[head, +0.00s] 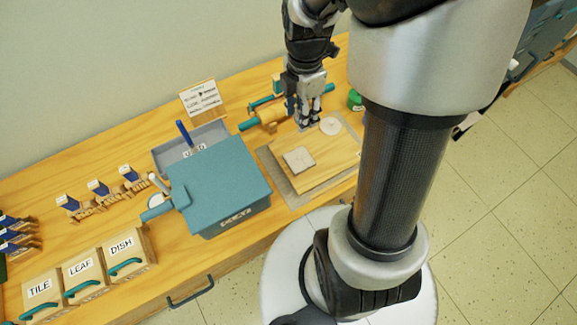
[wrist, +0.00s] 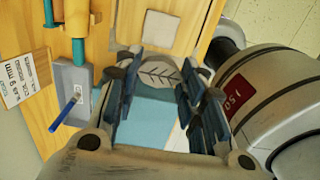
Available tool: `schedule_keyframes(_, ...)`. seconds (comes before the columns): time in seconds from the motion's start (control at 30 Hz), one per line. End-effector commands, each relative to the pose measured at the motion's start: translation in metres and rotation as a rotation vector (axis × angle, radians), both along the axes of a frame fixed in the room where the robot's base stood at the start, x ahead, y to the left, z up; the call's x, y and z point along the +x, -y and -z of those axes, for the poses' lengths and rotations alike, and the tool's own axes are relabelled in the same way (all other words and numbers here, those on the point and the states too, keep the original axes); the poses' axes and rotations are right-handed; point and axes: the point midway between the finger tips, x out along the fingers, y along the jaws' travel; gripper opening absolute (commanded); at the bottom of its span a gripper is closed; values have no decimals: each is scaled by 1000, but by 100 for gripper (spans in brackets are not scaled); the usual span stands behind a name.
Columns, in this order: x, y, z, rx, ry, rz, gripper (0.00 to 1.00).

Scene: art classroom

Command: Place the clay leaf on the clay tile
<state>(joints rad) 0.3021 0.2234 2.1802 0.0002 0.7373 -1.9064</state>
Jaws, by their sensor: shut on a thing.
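The clay leaf (wrist: 157,73), pale with dark vein lines, shows in the wrist view between the fingers of my gripper (wrist: 158,84). My gripper is shut on it. In the head view my gripper (head: 305,122) hangs over the back part of the wooden board, and I cannot make out the leaf in it. The square pale clay tile (head: 299,159) lies flat on the board; it also shows in the wrist view (wrist: 161,28), beyond the leaf and apart from it. Fingers partly hide the leaf's edges.
A round pale piece (head: 330,126) is near the board's back right. The wooden board (head: 318,172) lies beside the teal-lidded clay box (head: 217,178). A rolling pin (head: 268,116) and grey tray (head: 165,156) are behind. Blocks labelled TILE (head: 40,291), LEAF and DISH stand front left.

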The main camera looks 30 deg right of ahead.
Motion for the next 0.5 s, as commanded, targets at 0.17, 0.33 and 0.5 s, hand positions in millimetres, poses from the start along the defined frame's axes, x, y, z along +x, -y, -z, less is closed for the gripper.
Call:
schedule_keyframes(0.17, -1, 0, 37, 2, -6, 0, 15)
schedule_keyframes(0.33, -1, 0, 85, 2, -6, 0, 15)
schedule_keyframes(0.5, -1, 0, 128, 1, -5, 0, 15)
